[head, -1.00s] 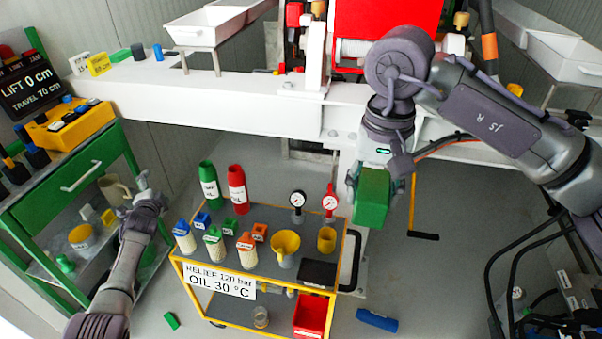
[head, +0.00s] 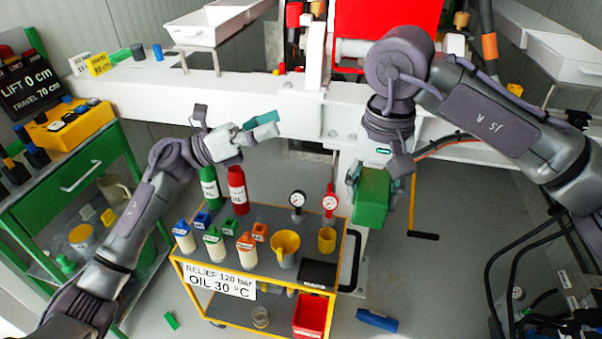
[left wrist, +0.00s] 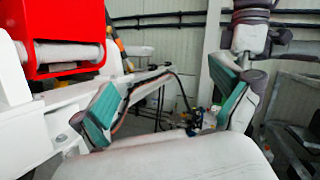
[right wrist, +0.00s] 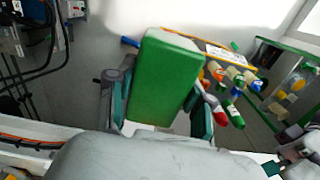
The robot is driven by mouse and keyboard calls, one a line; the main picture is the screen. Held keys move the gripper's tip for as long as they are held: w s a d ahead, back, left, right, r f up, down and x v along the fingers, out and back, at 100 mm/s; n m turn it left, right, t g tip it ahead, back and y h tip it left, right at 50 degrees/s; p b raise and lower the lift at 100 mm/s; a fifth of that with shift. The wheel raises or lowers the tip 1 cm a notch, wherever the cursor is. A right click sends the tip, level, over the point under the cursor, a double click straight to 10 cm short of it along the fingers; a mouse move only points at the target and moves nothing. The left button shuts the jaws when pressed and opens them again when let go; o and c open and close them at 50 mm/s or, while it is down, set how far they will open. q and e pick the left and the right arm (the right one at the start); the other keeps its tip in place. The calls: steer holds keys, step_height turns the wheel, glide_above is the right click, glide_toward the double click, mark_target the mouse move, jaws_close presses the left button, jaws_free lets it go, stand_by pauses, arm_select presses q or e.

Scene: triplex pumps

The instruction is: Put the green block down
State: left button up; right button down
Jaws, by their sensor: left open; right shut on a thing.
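The green block (head: 371,200) is a large box held in my right gripper (head: 370,172), in front of the white beam and above the right end of the trolley. In the right wrist view the block (right wrist: 160,80) sits between the two fingers (right wrist: 160,112), which are shut on its sides. The floor lies well below it. My left gripper (head: 262,127) is open and empty in front of the white beam, left of the block and apart from it. In the left wrist view its fingers (left wrist: 166,108) stand wide apart with nothing between them.
The trolley top (head: 262,262) carries red and green bottles, several small labelled containers, yellow cups and gauges. A dark tray (head: 318,272) lies at its right end. The white beam (head: 270,115) runs behind. A green cabinet (head: 75,180) stands left. A blue cylinder (head: 376,320) lies on the floor.

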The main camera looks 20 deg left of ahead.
mark_target(379, 188)
arm_select(q)
steer(key=s+d+f+m+g+y, duration=0.2)
steer(key=s+d+m+g, duration=0.6)
steer(key=s+g, duration=0.15)
steer(key=shift+m+t, duration=0.3)
steer(key=shift+t, duration=0.05)
steer(key=d, duration=1.2)
steer(key=shift+s+d+f, duration=0.1)
steer(key=shift+s+f, duration=0.15)
steer(key=c, duration=1.4)
arm_select(e)
steer(key=c, duration=0.6)
jaws_free()
steer(key=shift+o, duration=1.2)
steer(key=shift+r, duration=0.15)
